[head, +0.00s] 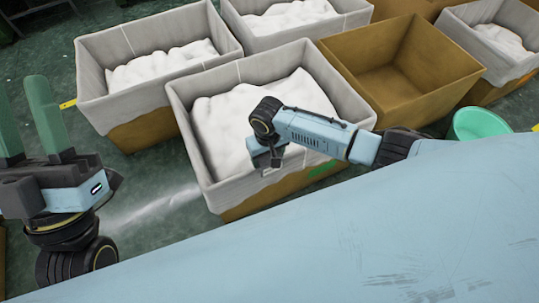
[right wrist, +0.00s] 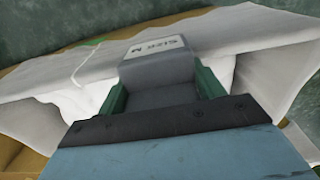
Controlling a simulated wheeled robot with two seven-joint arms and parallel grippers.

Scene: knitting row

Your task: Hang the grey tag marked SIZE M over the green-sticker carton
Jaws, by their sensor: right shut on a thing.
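The green-sticker carton (head: 236,212) is a brown box with a grey-white liner folded over its rim and white filling inside. Its green sticker (head: 326,168) is on the front side and shows partly in the right wrist view (right wrist: 90,43). My right gripper (head: 268,160) is at this carton's front rim, pointing down. It is shut on the grey tag marked SIZE M (right wrist: 158,46), held between the green fingers. The tag is at the liner's edge; I cannot tell whether it touches the rim. My left gripper (head: 26,115) is open and empty at the left, fingers up.
Lined cartons with white filling stand at the back left (head: 92,68), back middle (head: 345,18) and far right (head: 464,38). An empty brown carton (head: 430,85) stands right of the green-sticker one. A green tub (head: 480,124) is at the right. Green floor is free at the left.

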